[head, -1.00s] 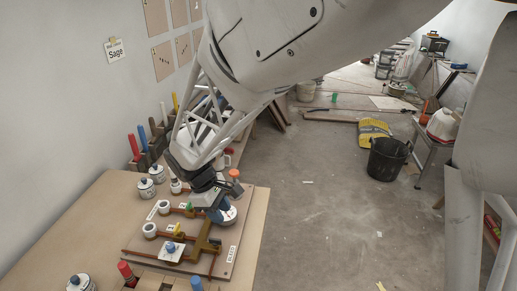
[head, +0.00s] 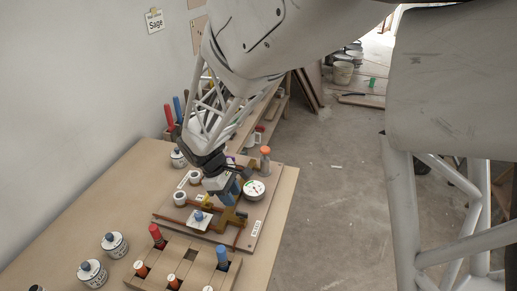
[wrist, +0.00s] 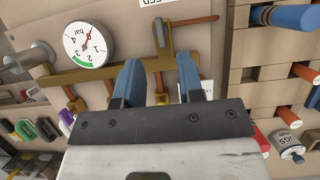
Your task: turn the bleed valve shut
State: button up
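In the head view that label (head: 257,226) lies at the board's right side. My gripper (wrist: 159,70) has two blue fingers, spread apart with nothing clearly held between them. The bleed handle lies beyond the fingertips, apart from them. In the head view my gripper (head: 229,194) hangs over the brass pipework, just left of the gauge, and hides part of it.
The round white gauge (head: 255,190) stands close to my gripper; it also shows in the wrist view (wrist: 88,44). An orange-topped post (head: 265,153) rises behind it. A wooden rack (head: 190,248) with red and blue handles stands in front of the board (head: 175,207). White tins (head: 115,245) stand left.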

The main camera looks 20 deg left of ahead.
aim_at(242, 212)
jog(key=shift+x, duration=3.45)
grip_shut()
